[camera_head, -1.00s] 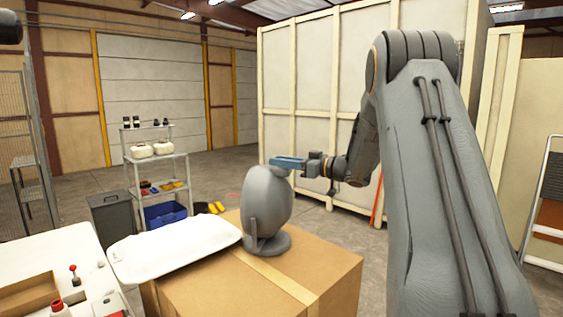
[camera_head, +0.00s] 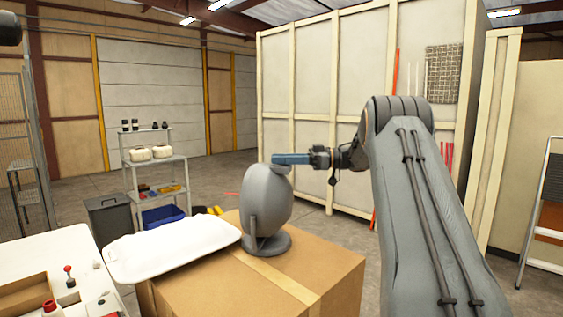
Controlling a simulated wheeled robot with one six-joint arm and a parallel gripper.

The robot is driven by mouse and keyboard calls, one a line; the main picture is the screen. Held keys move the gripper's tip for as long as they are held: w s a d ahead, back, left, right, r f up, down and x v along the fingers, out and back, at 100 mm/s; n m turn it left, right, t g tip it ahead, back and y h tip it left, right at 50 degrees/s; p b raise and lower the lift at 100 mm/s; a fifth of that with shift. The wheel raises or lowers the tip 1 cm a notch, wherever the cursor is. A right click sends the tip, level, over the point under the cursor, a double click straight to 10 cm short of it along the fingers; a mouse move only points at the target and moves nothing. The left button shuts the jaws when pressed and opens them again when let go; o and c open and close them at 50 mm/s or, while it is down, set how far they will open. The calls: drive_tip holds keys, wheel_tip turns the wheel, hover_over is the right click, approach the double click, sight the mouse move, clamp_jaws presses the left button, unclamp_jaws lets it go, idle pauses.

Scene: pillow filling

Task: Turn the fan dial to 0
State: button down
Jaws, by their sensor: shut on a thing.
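A grey rounded fan (camera_head: 266,203) stands upright on its base on a cardboard box (camera_head: 255,281). My gripper (camera_head: 278,159) reaches in from the right at the top of the fan, with its blue fingers pointing left. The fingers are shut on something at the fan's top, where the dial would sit. The dial itself and its setting are too small and hidden by the fingers to make out.
A white pillow (camera_head: 170,247) lies to the left of the fan, across the box edge and the white table (camera_head: 50,245). A shelf rack (camera_head: 157,180) with bottles and bins stands behind. A grey bin (camera_head: 109,216) stands beside it.

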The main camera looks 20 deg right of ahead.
drive_tip(key=shift+r, duration=0.1)
drive_tip(key=c, duration=1.5)
unclamp_jaws()
drive_tip(key=shift+c, duration=0.2)
drive_tip(key=b+v, duration=0.3)
drive_tip(key=v, duration=0.4)
drive_tip(key=shift+d+b, duration=0.3)
drive_tip(key=shift+d, duration=0.05)
drive_tip(key=shift+s, duration=0.15)
